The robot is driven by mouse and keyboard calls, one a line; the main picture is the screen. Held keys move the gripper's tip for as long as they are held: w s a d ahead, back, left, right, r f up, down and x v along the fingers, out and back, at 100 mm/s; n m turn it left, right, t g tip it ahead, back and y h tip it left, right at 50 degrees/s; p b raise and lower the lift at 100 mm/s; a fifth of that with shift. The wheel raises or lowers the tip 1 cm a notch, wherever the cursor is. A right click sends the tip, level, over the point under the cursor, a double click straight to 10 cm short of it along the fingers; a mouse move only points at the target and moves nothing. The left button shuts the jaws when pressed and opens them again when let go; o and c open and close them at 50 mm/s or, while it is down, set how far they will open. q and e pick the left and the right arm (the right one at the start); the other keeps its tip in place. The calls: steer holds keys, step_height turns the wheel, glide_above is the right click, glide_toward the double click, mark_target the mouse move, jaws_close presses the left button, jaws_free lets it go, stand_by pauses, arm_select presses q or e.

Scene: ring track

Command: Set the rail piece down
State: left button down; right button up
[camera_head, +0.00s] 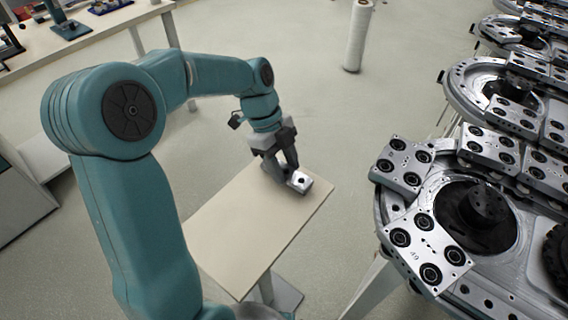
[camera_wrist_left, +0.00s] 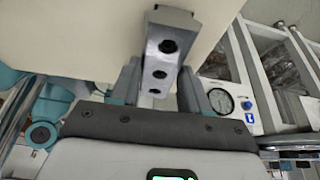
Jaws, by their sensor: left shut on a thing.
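The rail piece (camera_head: 299,182) is a small silver metal block with dark holes, at the far right part of a small cream table (camera_head: 232,232). My left gripper (camera_head: 288,167) points down and is shut on the rail piece. In the left wrist view the rail piece (camera_wrist_left: 167,50) stands out between the two fingers (camera_wrist_left: 160,88), with the cream tabletop (camera_wrist_left: 70,40) behind it. I cannot tell whether the piece touches the tabletop. My right gripper is not in view.
The ring track (camera_head: 480,215) with several metal carriages (camera_head: 427,250) stands to the right, apart from the table. A white roll (camera_head: 357,35) stands on the floor at the back. A workbench (camera_head: 95,40) is at the upper left. The near tabletop is bare.

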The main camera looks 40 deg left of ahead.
arm_select(q)
steer(key=shift+f, duration=0.1)
steer(key=c, duration=0.5)
jaws_free()
steer(key=shift+c, duration=0.2)
steer(key=shift+a+r, duration=0.1)
steer(key=shift+r, duration=0.15)
steer(key=p+v, duration=0.2)
steer(key=v, duration=0.9)
steer(key=shift+a+r, duration=0.2)
steer(key=shift+r, duration=0.1)
